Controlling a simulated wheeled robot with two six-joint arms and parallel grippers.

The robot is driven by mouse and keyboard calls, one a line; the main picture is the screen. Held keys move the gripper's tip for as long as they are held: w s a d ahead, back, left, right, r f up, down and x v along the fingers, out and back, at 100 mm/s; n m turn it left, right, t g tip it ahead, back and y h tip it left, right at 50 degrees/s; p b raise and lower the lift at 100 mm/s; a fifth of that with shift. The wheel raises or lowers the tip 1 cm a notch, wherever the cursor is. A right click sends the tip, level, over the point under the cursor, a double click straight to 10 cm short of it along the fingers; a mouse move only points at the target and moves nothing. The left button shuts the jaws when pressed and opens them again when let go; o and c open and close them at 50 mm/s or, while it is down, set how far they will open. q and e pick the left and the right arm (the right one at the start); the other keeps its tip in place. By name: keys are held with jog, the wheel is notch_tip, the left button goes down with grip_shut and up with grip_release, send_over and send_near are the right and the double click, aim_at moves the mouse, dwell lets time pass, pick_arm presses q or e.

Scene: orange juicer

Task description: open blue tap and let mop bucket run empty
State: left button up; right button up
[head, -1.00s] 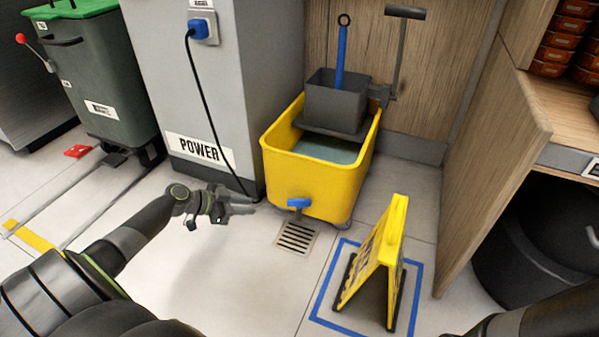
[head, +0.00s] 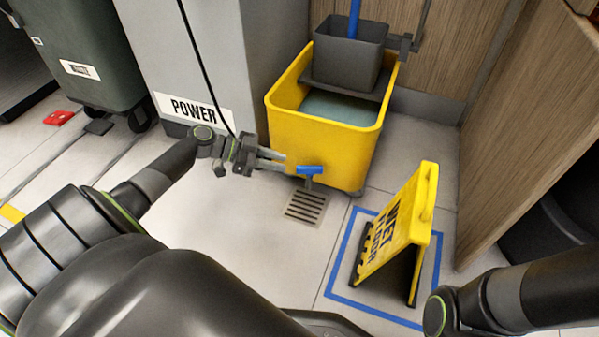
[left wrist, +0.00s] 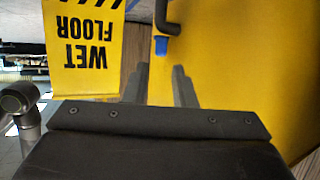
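The yellow mop bucket (head: 318,148) stands against the cabinet with grey-blue water (head: 340,107) in it. Its blue tap handle (head: 309,170) sits low on the front, lying crosswise over a grey spout; no flow shows. My left gripper (head: 285,163) is just left of the tap at about its height, fingers pointing right, apart and empty. In the left wrist view the blue handle (left wrist: 161,46) shows just beyond the gap between the two fingertips (left wrist: 160,80). I cannot tell whether they touch it. My right arm enters at lower right; its gripper is outside the frame.
A floor drain (head: 306,206) lies below the tap. A yellow wet floor sign (head: 400,225) stands right of it inside a blue floor outline (head: 336,270). A grey wringer (head: 348,55) sits on the bucket. The POWER cabinet (head: 180,60) is at left; floor in front is clear.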

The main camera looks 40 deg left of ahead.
aim_at(298, 167)
pick_arm(q)
jog(key=b+x, duration=0.2)
jog(key=x, duration=0.5)
jog(key=shift+a, duration=0.1)
grip_shut()
